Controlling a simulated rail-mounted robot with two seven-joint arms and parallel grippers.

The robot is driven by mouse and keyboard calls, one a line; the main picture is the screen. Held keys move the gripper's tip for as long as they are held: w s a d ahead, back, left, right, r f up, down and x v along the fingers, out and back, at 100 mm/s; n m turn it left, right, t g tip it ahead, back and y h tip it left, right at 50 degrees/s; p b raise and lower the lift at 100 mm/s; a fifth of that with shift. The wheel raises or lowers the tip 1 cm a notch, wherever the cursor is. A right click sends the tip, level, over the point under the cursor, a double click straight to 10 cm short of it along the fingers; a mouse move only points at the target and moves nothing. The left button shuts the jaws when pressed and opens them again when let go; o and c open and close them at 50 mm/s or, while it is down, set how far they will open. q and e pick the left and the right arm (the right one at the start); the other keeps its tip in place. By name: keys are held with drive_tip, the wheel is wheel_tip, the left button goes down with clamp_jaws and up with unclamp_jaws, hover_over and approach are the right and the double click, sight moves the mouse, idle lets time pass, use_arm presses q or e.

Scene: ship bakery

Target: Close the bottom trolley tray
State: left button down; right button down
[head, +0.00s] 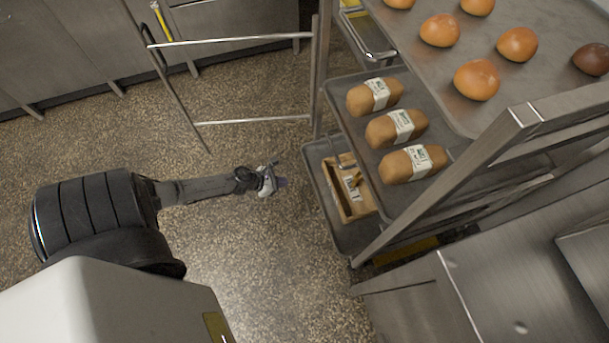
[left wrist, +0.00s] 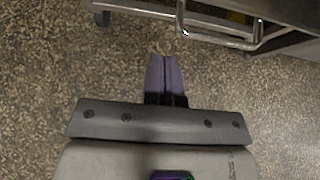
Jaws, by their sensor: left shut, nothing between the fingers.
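The bottom trolley tray (head: 352,237) sticks out at the left side of the trolley (head: 480,160) in the head view, below the bread tray. It carries a wooden crate-like item (head: 345,190) with a label. My left gripper (head: 280,182) is shut and empty, a short gap left of that tray's outer edge. In the left wrist view its purple fingertips (left wrist: 164,72) are together over the floor, pointing toward a metal frame (left wrist: 150,9) at the top. How far the tray reaches into the trolley is hidden by the upper trays. My right gripper is not in view.
A tray with wrapped loaves (head: 403,126) sits above the bottom tray, and a tray of buns (head: 477,80) above that. A metal rail frame (head: 250,120) stands behind, near steel cabinets (head: 80,40). Speckled floor (head: 280,260) is clear around my left gripper.

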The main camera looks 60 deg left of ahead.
use_arm(q)
drive_tip(key=w+d+f+b, duration=0.1)
drive_tip(key=w+d+f, duration=0.1)
drive_tip(key=w, duration=0.6)
drive_tip(key=shift+w+f+b, duration=0.2)
drive_tip(key=shift+w+b, duration=0.05)
drive_tip(key=shift+b, duration=0.15)
drive_tip(key=shift+w, duration=0.1)
